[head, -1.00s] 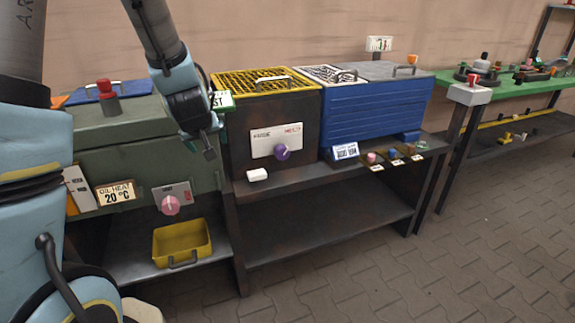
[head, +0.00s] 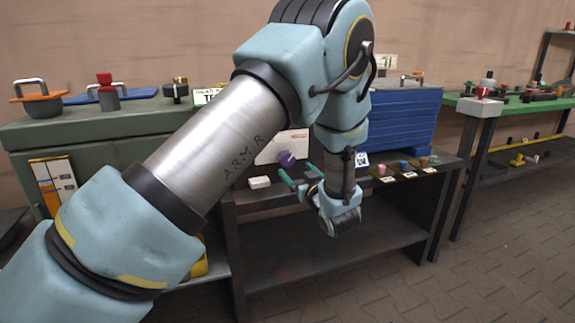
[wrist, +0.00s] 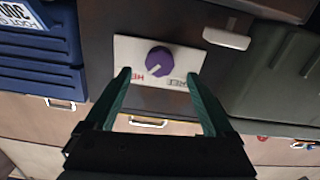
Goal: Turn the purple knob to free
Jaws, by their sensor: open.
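The purple knob (head: 287,158) sits on a white plate (head: 268,150) on the front of the dark cabinet. In the wrist view, which is upside down, the knob (wrist: 159,60) is whole and its pale mark points lower left, towards red lettering starting "HE" on the plate (wrist: 185,60). Dark lettering is on the plate's other side, partly behind a finger. My gripper (head: 298,177) is open and empty, facing the plate. In the wrist view the tips of my gripper (wrist: 158,76) are on either side of the knob's line, apart from it as far as I can tell.
A white block (head: 260,182) lies on the shelf ledge near the knob. The blue ribbed box (head: 405,120) stands to the right, with small coloured knobs (head: 404,166) on the ledge before it. The green-grey cabinet (head: 100,135) is on the left, partly behind my arm.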

